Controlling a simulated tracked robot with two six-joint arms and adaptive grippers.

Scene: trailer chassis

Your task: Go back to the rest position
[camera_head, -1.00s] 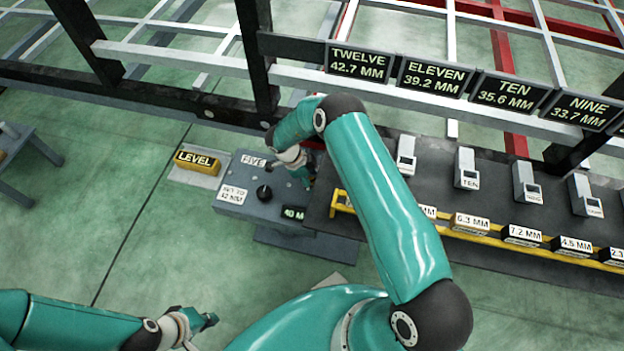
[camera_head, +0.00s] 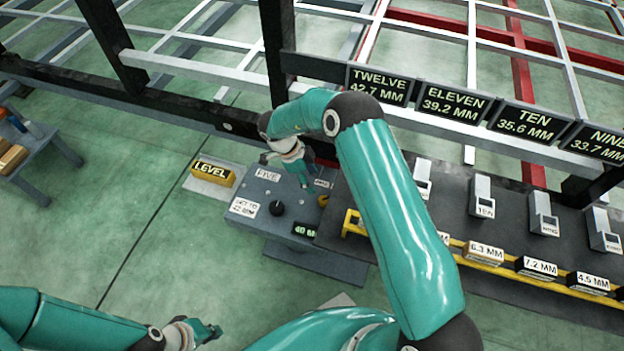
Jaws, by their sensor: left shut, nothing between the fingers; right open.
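My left gripper (camera_head: 207,332) is low at the bottom left, over the green floor. It is shut with nothing in it and touches nothing. My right arm rises from the bottom right and bends over at the top. My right gripper (camera_head: 304,177) points down over the grey box (camera_head: 262,222) with the FIVE label, near its back right corner. It is open, though its fingers are small and partly hidden by the wrist. I cannot tell whether it touches the box.
A yellow LEVEL block (camera_head: 213,173) lies on a pale plate left of the box. A dark bench (camera_head: 455,215) with several grey gauges and labelled blocks stands right. The chassis frame (camera_head: 190,105) with number signs runs behind. A small table (camera_head: 40,160) is at left.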

